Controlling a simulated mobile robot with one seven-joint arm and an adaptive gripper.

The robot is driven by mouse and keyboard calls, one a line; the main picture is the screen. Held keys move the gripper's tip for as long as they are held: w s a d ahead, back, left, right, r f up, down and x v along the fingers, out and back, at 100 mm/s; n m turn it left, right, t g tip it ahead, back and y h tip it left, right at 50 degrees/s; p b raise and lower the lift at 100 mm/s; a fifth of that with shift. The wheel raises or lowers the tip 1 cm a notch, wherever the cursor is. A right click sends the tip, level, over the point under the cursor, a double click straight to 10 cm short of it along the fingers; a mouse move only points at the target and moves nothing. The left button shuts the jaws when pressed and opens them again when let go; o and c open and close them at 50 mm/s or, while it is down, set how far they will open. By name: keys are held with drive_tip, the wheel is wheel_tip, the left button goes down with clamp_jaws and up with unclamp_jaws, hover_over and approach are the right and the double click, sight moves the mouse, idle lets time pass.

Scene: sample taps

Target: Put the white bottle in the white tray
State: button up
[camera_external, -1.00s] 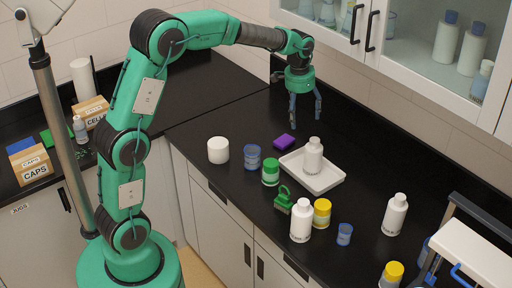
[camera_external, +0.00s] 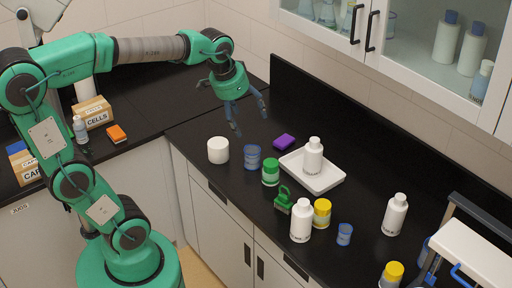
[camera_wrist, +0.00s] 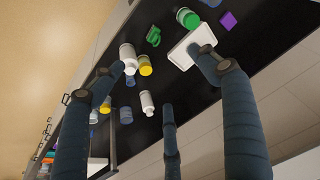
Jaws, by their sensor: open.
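A white bottle (camera_external: 313,157) stands upright in the shallow white tray (camera_external: 325,184) on the black counter. Two more white bottles stand outside the tray: one near the front edge (camera_external: 302,222) and one farther right (camera_external: 395,215). My gripper (camera_external: 250,122) is open and empty, above the counter to the left of and behind the tray, apart from everything. In the wrist view, the tray (camera_wrist: 187,48) shows partly behind a finger, which seems to hide the bottle in it. The two other bottles show there between the fingers (camera_wrist: 128,58) (camera_wrist: 147,104).
Around the tray are a purple block (camera_external: 284,141), a green-lidded jar (camera_external: 271,172), a blue cup (camera_external: 252,158), a white jar (camera_external: 218,150), a green brush (camera_external: 284,199) and a yellow-lidded jar (camera_external: 322,212). A wall cabinet (camera_external: 350,40) overhangs the back.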

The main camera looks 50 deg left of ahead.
drive_tip(key=s+f+t, duration=0.1)
drive_tip(key=s+f, duration=0.2)
drive_tip(key=s, duration=1.2)
drive_tip(key=shift+s+d+f+n+t, duration=0.15)
drive_tip(key=shift+d+n+t, duration=0.15)
drive_tip(key=shift+d+n, duration=0.15)
wheel_tip(320, 180, down, 3)
drive_tip(key=b, duration=0.2)
drive_tip(key=shift+b, duration=0.4)
